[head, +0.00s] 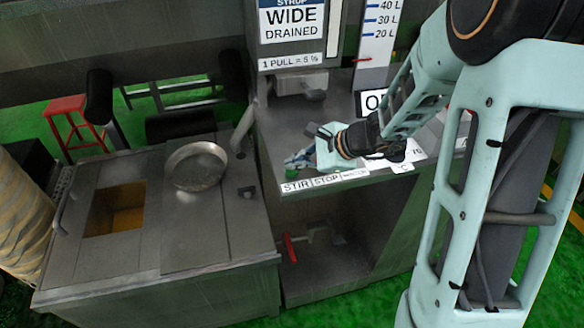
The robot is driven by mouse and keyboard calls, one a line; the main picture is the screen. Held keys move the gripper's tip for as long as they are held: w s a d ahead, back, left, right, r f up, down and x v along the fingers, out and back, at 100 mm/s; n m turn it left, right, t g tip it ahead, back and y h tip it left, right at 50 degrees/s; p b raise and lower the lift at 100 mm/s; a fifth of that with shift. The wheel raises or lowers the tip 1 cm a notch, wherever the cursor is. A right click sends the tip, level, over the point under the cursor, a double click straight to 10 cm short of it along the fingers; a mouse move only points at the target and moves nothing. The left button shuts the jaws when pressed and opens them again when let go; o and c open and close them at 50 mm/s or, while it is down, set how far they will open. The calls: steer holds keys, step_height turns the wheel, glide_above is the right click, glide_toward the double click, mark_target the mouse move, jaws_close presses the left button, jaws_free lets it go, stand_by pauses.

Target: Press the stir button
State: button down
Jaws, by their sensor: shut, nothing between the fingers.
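The green stir button (291,172) is at the front left of the steel counter, behind the STIR label (296,187). It is partly hidden by my gripper. The STOP label (327,180) is just to its right, and the button behind it is mostly hidden by my gripper. My gripper (297,160) is shut and empty, reaching in from the right with its fingertips low over the stir button. I cannot tell whether the fingertips touch the button.
A steel cabinet (220,245) with a square opening and a round pan (196,166) stands at left. A dispenser marked WIDE DRAINED (291,20) rises behind the counter. A red handle (289,248) is below. A red stool (68,110) stands at far left.

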stand_by(0.4)
steer(key=shift+r+p, duration=0.7)
steer(key=shift+r, duration=0.25)
steer(key=shift+r+p, duration=1.8)
steer(key=shift+r, duration=0.7)
steer(key=shift+d, duration=0.1)
